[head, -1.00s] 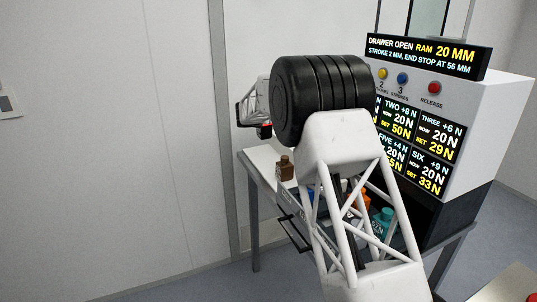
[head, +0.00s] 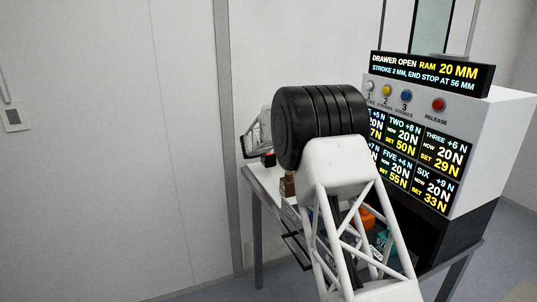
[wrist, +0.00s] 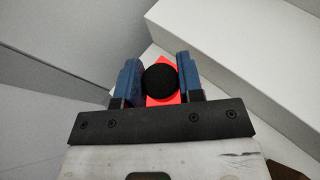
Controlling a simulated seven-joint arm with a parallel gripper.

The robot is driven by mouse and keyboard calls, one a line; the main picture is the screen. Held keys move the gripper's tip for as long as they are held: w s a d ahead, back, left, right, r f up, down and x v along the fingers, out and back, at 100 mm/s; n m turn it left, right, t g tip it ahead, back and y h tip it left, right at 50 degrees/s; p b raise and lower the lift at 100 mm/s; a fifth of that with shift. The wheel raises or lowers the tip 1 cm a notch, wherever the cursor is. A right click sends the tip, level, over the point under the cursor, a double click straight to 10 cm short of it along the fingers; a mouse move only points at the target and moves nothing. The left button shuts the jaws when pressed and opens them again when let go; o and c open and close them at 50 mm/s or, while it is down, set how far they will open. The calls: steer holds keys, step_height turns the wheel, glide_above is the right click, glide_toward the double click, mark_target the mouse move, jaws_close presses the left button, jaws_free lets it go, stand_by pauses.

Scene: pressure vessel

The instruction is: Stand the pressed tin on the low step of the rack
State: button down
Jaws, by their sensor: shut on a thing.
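My gripper (wrist: 159,78) is shut on a red tin (wrist: 161,101) with a round black top, between its two blue fingers. The tin's top faces the wrist camera and hides most of its body. In the head view the tin (head: 268,160) shows small at the left of my black wrist joint, over the left end of the bench. White stepped surfaces, seemingly the rack, fill the right of the wrist view: a higher block (wrist: 255,50) and a lower ledge (wrist: 228,92) next to the tin. I cannot tell whether the tin touches the ledge.
A brown bottle (head: 290,185) stands near the tin. An orange piece (head: 366,217) and a teal piece (head: 381,243) are partly hidden behind my arm, by the open drawer with its dark handle (head: 296,250). The press panel (head: 425,140) reads "DRAWER OPEN, RAM 20 MM".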

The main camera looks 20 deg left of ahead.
steer(key=shift+f, duration=1.55)
steer(key=shift+f, duration=0.1)
steer(key=c, duration=0.8)
jaws_free()
steer(key=shift+o, duration=0.2)
steer(key=shift+s, duration=0.1)
steer(key=shift+v, duration=0.75)
steer(key=v, duration=1)
steer(key=shift+r, duration=0.25)
steer(key=shift+s, duration=0.1)
